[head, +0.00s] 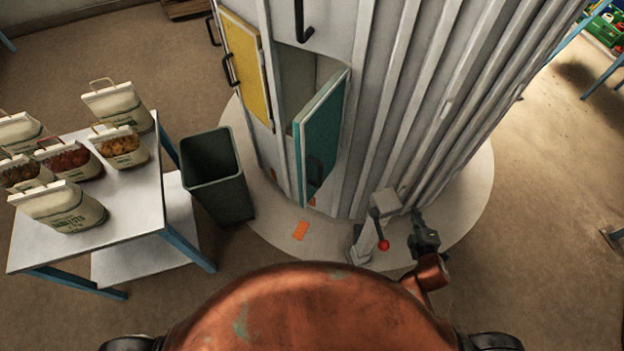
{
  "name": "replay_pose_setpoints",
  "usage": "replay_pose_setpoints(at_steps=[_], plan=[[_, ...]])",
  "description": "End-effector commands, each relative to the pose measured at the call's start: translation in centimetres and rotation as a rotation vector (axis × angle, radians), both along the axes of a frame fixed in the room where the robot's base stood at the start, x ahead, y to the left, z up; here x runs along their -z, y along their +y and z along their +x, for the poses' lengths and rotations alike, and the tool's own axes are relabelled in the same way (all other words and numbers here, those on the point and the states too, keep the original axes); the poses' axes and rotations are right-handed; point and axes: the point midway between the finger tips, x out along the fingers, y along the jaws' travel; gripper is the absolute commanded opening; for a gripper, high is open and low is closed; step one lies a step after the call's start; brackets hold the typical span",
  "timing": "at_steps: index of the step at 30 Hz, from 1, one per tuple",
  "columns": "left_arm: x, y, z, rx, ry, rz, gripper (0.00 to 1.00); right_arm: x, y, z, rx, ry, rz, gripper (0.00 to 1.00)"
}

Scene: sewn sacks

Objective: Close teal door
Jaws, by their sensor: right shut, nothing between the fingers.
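The teal door (325,132) stands open on the front of the grey corrugated silo (400,90). It is swung outward, so its pale inner edge and the grey opening (296,78) behind it show. A dark handle shows faintly low on its teal face. My right gripper (422,232) is low at the silo's base, to the right of and below the door and apart from it. It is shut and empty. My left gripper is not in view.
A yellow door (246,68) is left of the opening. A grey post with a red-knobbed lever (382,243) stands between the teal door and my right gripper. A dark green bin (215,176) and a table (130,215) with several sacks are at left.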

Motion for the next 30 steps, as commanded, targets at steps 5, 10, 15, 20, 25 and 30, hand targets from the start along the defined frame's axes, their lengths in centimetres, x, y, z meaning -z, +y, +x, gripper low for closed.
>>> replay_pose_setpoints(at_steps=[5,10,15,20,25,30], plan=[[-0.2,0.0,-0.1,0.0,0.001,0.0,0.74,-10.7,5.9,4.0,-0.367,-0.302,-0.454,0.0],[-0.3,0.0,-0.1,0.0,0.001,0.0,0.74,-16.1,14.2,3.6,-0.726,-0.61,-0.922,0.0],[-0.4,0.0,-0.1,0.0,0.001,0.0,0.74,-17.3,21.1,0.0,-1.013,-0.906,-1.302,0.0],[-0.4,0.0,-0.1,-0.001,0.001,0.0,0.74,-16.8,24.0,-2.5,-1.145,-1.068,-1.469,0.0],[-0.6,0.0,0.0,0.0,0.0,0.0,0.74,-16.7,25.4,-2.6,-1.172,-1.109,-1.506,0.0],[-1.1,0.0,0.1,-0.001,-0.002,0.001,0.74,-16.9,27.7,-1.0,-1.169,-1.109,-1.504,0.0]])
